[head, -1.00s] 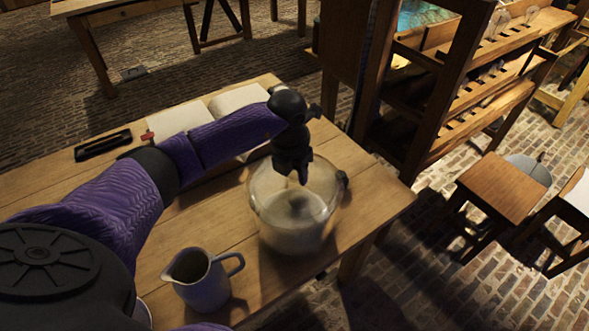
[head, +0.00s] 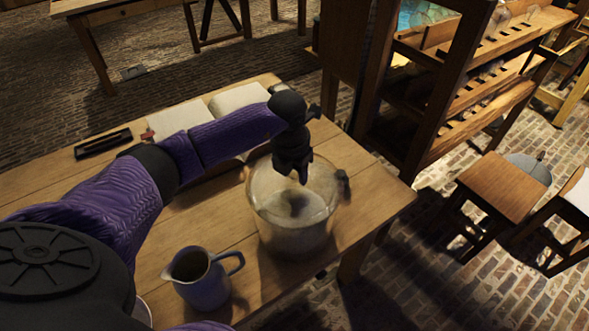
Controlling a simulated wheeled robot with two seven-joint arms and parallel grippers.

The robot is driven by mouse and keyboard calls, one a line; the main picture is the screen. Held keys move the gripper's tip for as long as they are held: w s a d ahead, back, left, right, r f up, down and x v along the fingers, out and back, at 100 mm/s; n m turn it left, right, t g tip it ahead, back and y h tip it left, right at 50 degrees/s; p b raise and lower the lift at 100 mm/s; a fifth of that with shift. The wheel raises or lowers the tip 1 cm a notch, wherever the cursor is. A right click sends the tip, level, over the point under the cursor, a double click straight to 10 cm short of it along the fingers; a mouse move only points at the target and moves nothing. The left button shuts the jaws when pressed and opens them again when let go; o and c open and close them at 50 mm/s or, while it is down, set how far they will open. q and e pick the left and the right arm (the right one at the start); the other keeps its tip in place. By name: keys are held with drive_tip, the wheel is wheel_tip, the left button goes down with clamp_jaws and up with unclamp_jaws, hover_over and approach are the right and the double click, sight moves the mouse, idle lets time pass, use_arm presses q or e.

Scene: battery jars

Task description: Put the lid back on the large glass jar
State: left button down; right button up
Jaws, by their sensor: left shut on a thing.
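The large glass jar (head: 292,236) stands upright near the right end of the wooden table. It is clear glass with a pale haze inside. My left gripper (head: 293,176) points down over the middle of the jar's mouth. It is shut on the lid, which is see-through and hard to make out against the jar. I cannot tell whether the lid touches the rim. My right gripper is out of view.
A blue-grey jug (head: 203,286) stands on the table (head: 180,231) left of the jar. An open book (head: 179,119) and a black tray (head: 103,144) lie toward the back. A shelf rack (head: 424,150) and a stool (head: 502,187) stand beyond the table's right end.

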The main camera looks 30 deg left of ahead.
use_arm(q)
unclamp_jaws()
drive_tip(key=shift+r+p, duration=2.9)
drive_tip(key=shift+r, duration=0.7)
drive_tip(key=shift+f, duration=0.1)
drive_tip(key=shift+c, duration=0.4)
clamp_jaws()
drive_tip(key=shift+f, duration=0.25)
drive_tip(key=shift+f+b, duration=1.9)
drive_tip(key=shift+f, duration=0.35)
